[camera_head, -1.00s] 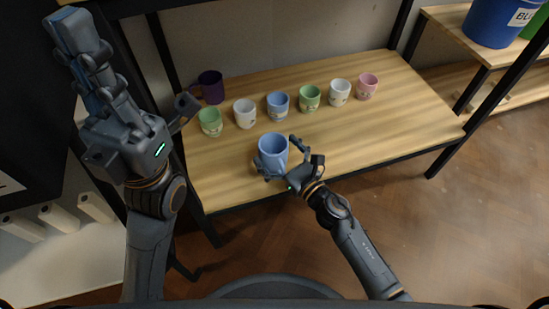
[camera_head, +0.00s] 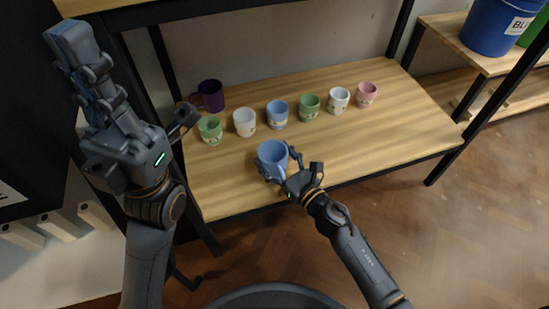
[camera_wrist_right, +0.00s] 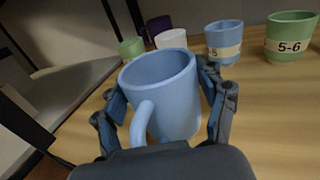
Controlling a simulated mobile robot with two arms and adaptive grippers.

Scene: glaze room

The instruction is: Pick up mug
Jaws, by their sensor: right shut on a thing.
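A light blue mug (camera_head: 272,155) is near the front edge of the wooden shelf top (camera_head: 385,130). My right gripper (camera_head: 280,164) is shut on it, one finger on each side. In the right wrist view the mug (camera_wrist_right: 172,95) stands between my right fingers (camera_wrist_right: 168,112), its handle pointing towards the palm. Whether its base touches the wood is hidden. My left gripper (camera_head: 128,78) is open and empty, raised at the left, beside the shelf's corner.
Behind stands a row of cups: green (camera_head: 210,130), white (camera_head: 244,121), blue (camera_head: 278,114), green (camera_head: 309,105), white (camera_head: 338,100) and pink (camera_head: 366,94). A purple mug (camera_head: 210,95) is at the back left. Black posts frame the shelf. The front right is clear.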

